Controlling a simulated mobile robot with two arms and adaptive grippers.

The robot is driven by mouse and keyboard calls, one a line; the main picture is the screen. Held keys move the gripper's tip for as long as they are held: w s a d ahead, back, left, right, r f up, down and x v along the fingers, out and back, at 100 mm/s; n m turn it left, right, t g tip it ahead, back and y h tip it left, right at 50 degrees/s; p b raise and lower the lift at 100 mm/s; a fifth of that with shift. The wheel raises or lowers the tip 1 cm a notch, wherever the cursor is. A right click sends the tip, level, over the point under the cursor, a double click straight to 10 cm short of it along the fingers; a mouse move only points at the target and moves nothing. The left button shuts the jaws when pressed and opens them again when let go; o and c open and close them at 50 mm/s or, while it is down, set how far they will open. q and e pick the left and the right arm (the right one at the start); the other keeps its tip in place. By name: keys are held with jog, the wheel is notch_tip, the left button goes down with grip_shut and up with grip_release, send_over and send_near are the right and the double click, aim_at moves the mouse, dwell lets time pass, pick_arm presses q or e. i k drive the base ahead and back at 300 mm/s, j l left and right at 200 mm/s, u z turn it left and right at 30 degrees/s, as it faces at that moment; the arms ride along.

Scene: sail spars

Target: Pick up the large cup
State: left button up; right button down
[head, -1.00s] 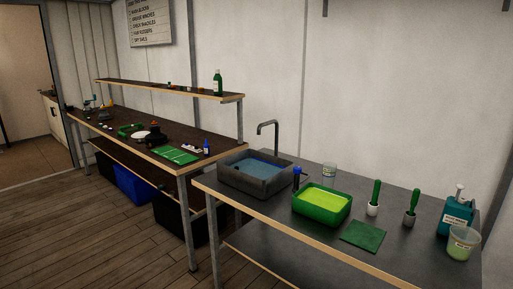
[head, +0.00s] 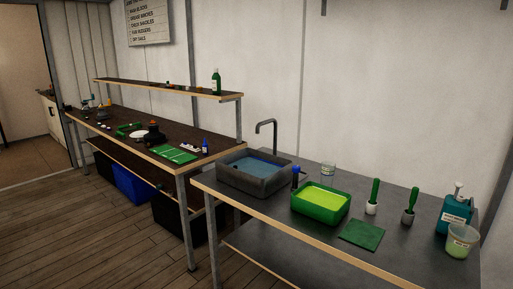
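A translucent cup with pale green contents and a label (head: 461,241) stands upright at the right end of the grey metal bench (head: 300,225). A smaller-looking clear cup (head: 328,168) stands farther back on the same bench, behind the green basin. I cannot tell for sure from size alone which one is the large cup, but the right one looks bigger. Neither of my grippers is in view.
The bench holds a grey sink tub (head: 254,174) with a tap (head: 267,134), a green basin of yellow-green liquid (head: 321,201), a green mat (head: 361,235), two green-handled brushes in holders (head: 373,197) and a teal pump bottle (head: 455,214). A cluttered wooden workbench (head: 135,138) stands left. Floor is clear at lower left.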

aim_at(461, 238)
jog(key=z, duration=1.45)
jog(key=i+j+z, duration=0.2)
jog(key=j+z, duration=0.15)
jog(key=j, duration=0.2)
jog(key=i+j+z, duration=0.2)
jog(key=j, duration=0.15)
